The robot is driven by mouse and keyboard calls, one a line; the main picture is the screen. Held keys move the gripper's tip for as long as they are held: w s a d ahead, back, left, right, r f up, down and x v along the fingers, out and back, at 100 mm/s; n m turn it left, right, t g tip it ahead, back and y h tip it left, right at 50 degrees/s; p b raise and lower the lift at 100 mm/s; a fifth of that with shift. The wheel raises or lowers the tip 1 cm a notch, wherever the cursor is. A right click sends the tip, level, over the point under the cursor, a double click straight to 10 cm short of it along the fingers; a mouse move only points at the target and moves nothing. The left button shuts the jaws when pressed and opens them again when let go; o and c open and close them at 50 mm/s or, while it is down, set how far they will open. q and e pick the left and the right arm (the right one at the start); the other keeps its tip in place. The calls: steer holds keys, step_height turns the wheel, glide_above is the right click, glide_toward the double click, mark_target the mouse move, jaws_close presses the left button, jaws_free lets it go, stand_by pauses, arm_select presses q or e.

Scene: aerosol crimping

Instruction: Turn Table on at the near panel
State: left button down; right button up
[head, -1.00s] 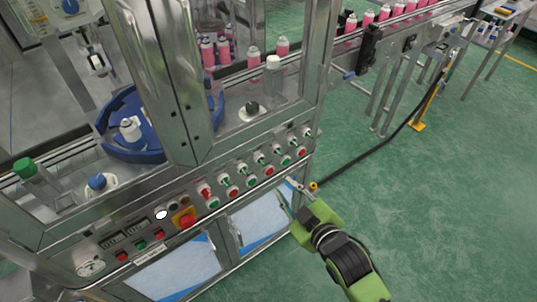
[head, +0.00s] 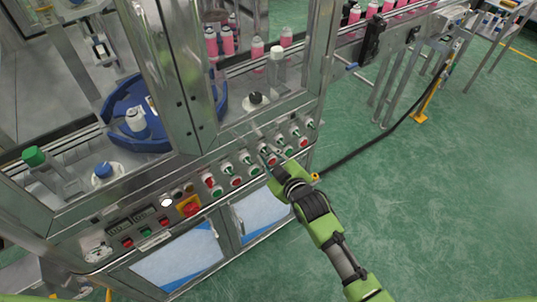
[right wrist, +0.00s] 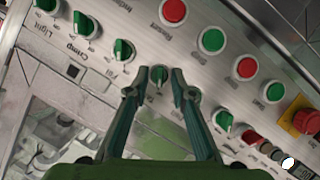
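The near panel (head: 200,203) is a sloped metal strip with rows of green rotary knobs and red and green buttons. In the right wrist view it appears upside down. My right gripper (right wrist: 160,72) is open, its two fingertips on either side of a green knob (right wrist: 159,75). Small gaps seem to show between knob and fingers, so I cannot tell whether they touch. The label by this knob is partly hidden and too small to read. In the head view the right gripper (head: 264,147) is at the panel's upper knob row. My left gripper is not in view.
A red emergency button on yellow (head: 189,206) is further left on the panel. A blue turntable (head: 120,108) with a can stands behind. Open green floor lies right.

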steer(key=shift+w+a, duration=0.1)
steer(key=shift+w, duration=0.05)
jaws_close()
